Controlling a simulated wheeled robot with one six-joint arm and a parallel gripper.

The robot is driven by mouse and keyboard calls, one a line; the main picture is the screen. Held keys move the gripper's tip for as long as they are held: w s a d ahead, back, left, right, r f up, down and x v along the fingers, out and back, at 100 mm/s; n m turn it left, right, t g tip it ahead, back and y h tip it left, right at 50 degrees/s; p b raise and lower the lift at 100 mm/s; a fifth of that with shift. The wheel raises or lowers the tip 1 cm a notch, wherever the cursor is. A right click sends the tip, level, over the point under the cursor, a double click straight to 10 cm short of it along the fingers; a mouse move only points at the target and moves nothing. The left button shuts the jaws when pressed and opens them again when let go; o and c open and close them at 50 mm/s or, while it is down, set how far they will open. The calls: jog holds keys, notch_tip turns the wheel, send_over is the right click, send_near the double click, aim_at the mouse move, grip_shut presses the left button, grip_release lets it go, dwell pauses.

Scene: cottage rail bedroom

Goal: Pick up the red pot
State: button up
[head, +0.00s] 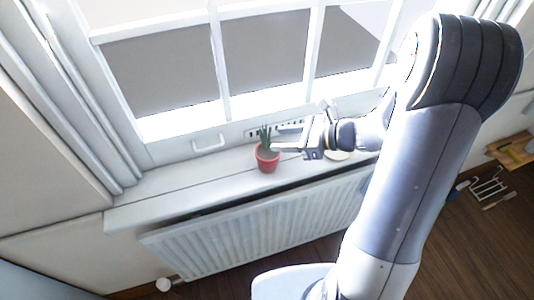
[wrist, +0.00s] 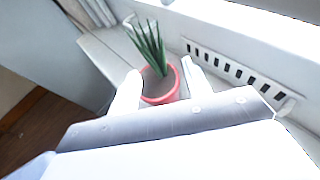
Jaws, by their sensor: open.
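The red pot (head: 267,160) holds a spiky green plant and stands upright on the white windowsill (head: 160,190). My gripper (head: 288,138) reaches in from the right, level with the upper part of the pot and plant. In the wrist view the red pot (wrist: 163,90) lies between the two white fingers of my gripper (wrist: 160,88). The fingers are open, one on each side of the pot. I cannot tell whether either finger touches it. The lower part of the pot is hidden in the wrist view by the gripper body.
A window with a handle (head: 208,145) rises behind the sill. A slotted vent (wrist: 225,68) runs along its base. A white radiator (head: 250,225) is below the sill. The sill left of the pot is clear.

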aim_at(266, 139)
jog(key=x, duration=0.1)
jog(key=p+x, duration=0.1)
jog(key=x, duration=0.2)
jog(key=shift+a+r, duration=0.2)
jog(key=shift+a, duration=0.3)
jog(key=shift+a+f, duration=0.2)
grip_shut()
